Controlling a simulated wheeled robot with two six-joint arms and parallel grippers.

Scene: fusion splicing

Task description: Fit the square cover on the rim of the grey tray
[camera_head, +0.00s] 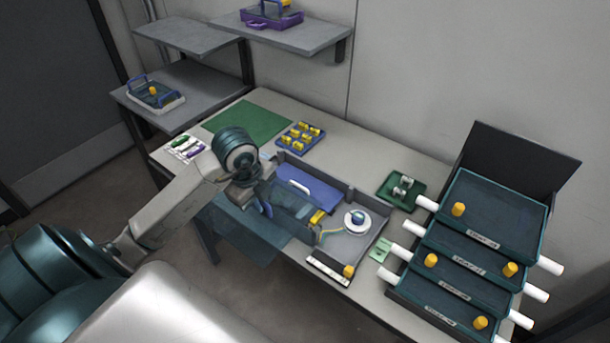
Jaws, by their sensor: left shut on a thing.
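The grey tray (377,243) sits at the front edge of the table, with its raised rim facing up. Inside it are a blue panel with a white handle (310,188), yellow parts (318,217) and a white round piece with a blue top (357,221). My left gripper (265,209) is above the tray's left side, shut on the see-through bluish square cover (247,231). The cover hangs partly over the tray's left part and partly past the table's front edge. My arm hides some of it, and I cannot tell whether it touches the rim. My right gripper is not in view.
A stepped rack of teal trays (487,212) with white rolls stands right of the tray. A small green tray (401,190) and a blue tray of yellow pieces (300,138) lie behind it. A green mat (249,123) lies at the back left. Shelves (190,85) stand beyond.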

